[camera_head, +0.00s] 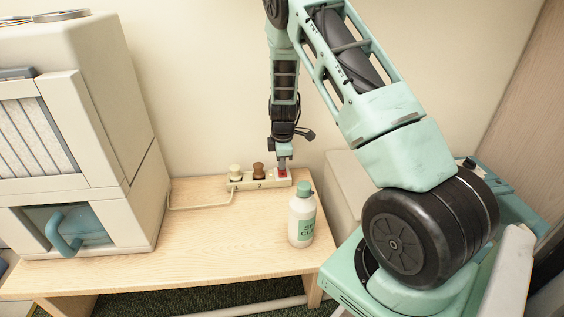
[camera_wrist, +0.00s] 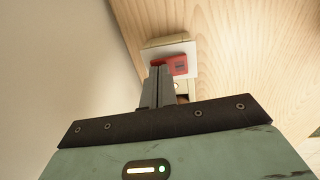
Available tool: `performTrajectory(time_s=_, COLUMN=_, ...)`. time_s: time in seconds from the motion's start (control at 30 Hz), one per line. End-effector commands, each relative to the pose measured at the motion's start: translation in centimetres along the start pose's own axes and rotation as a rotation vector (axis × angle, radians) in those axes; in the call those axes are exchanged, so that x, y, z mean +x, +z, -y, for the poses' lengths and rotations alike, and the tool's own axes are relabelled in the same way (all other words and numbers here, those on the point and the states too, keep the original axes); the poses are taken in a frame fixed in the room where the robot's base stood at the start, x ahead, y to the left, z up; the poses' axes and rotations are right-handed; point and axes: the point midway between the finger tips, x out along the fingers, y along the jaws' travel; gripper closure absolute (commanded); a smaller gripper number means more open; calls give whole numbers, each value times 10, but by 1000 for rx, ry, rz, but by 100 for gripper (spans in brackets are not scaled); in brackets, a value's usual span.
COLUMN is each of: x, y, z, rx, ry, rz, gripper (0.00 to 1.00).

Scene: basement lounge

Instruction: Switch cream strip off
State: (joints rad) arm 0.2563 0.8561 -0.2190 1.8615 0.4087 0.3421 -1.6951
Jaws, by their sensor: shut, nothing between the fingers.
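The cream power strip (camera_head: 258,185) lies on the wooden table against the wall, with its cord running to the left. A cream plug (camera_head: 235,172) and a brown plug (camera_head: 258,170) stand in it. A red switch (camera_head: 283,173) sits at its right end. My gripper (camera_head: 282,163) points down from above, shut, with its tips at the red switch. In the wrist view the shut fingers (camera_wrist: 158,80) reach to the left edge of the red switch (camera_wrist: 178,65). I cannot tell if they press it. The fingers and gripper body hide most of the strip there.
The front middle of the wooden table (camera_head: 215,245) is clear.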

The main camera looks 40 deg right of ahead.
Motion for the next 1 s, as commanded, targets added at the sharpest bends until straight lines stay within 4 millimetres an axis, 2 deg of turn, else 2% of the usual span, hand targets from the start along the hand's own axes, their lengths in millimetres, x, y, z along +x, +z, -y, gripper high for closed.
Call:
performTrajectory(time_s=0.47, x=3, y=-1, z=1, rx=-1, ry=-34, rz=-1, gripper=100)
performTrajectory(time_s=1.0, x=-2, y=0, z=16, rx=-1, ry=-34, rz=-1, gripper=100)
